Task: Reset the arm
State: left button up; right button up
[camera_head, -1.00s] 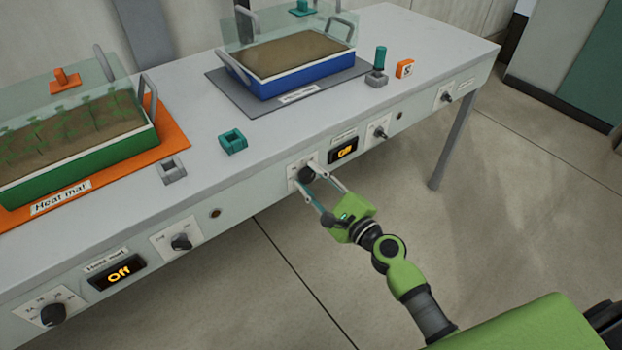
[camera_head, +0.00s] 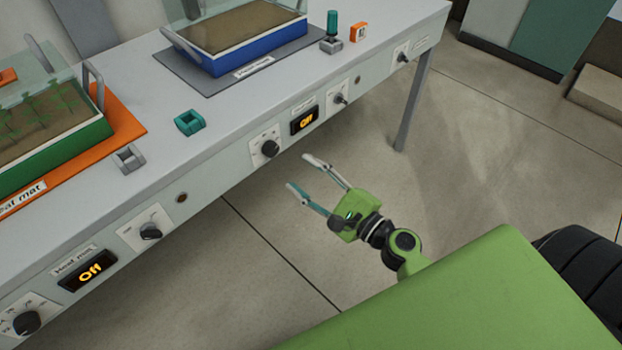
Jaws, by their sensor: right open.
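My right gripper (camera_head: 304,173) is open and empty. It hangs over the floor in front of the bench (camera_head: 225,100), with its fingers pointing toward the bench's front panel. The nearest control is a black rotary knob (camera_head: 270,148) on a white plate, up and left of the fingertips. A clear gap shows between the fingers and this knob. My left gripper does not show.
Two displays (camera_head: 304,120) (camera_head: 88,271) on the panel read "Off". A blue tray (camera_head: 250,54) and a green tray (camera_head: 60,148) stand on the bench. A teal clip (camera_head: 189,122) lies between them. The floor (camera_head: 460,160) right of the gripper is clear.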

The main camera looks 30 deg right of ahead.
jog(key=shift+v, duration=0.9)
jog(key=shift+a, duration=0.1)
